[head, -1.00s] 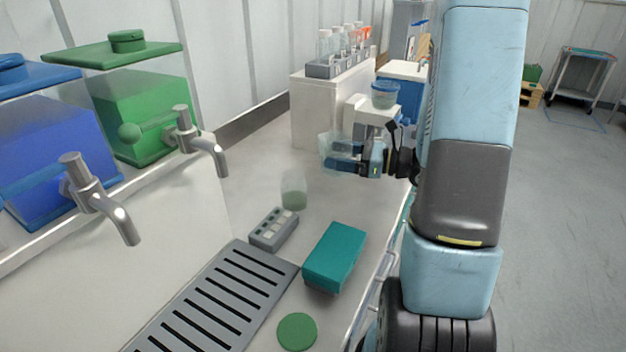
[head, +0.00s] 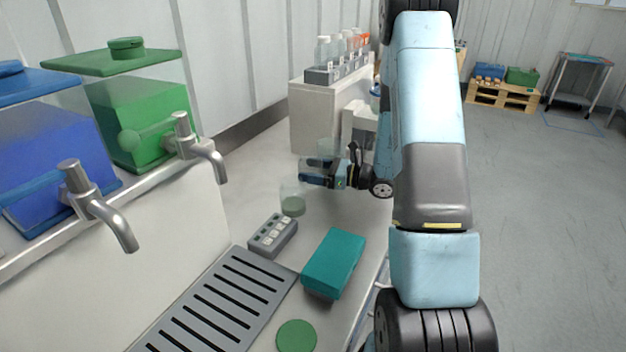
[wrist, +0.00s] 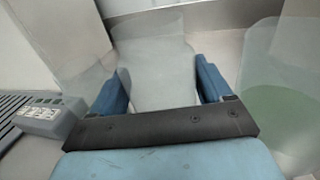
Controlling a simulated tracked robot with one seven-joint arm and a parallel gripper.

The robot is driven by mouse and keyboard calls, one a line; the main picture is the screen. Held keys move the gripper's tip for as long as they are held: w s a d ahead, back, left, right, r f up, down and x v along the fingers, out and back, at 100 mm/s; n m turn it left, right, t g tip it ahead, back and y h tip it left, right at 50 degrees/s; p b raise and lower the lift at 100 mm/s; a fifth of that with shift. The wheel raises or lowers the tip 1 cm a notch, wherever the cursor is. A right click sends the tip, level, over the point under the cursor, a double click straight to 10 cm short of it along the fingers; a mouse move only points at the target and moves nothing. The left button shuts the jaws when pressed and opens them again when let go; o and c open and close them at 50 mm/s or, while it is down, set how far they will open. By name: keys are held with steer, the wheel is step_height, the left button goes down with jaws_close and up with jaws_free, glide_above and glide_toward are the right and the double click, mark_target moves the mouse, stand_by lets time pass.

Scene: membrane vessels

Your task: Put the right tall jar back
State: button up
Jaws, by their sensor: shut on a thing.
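My gripper (head: 318,172) reaches in from the right above the white counter, its blue fingers turned toward the wall. It is shut on a clear, see-through jar, the tall jar (wrist: 155,75), which shows between the two fingers in the wrist view. In the head view the jar's outline is faint and partly hidden by the gripper. Another clear jar (head: 292,204) with green in its bottom stands on the counter just left of the gripper. The wrist view also shows a clear vessel with pale green (wrist: 285,110) close at the right.
A grey keypad box (head: 273,235), a teal box (head: 334,264), a slotted drain tray (head: 225,300) and a green disc (head: 296,337) lie nearer. Blue and green tanks with taps (head: 202,155) are at left. A white block (head: 315,115) with a bottle rack (head: 338,70) stands behind.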

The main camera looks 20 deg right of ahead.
step_height(320, 180, down, 3)
steer(key=shift+w+f, duration=0.1)
steer(key=shift+f, duration=0.05)
steer(key=o, duration=0.9)
steer(key=shift+c, duration=0.2)
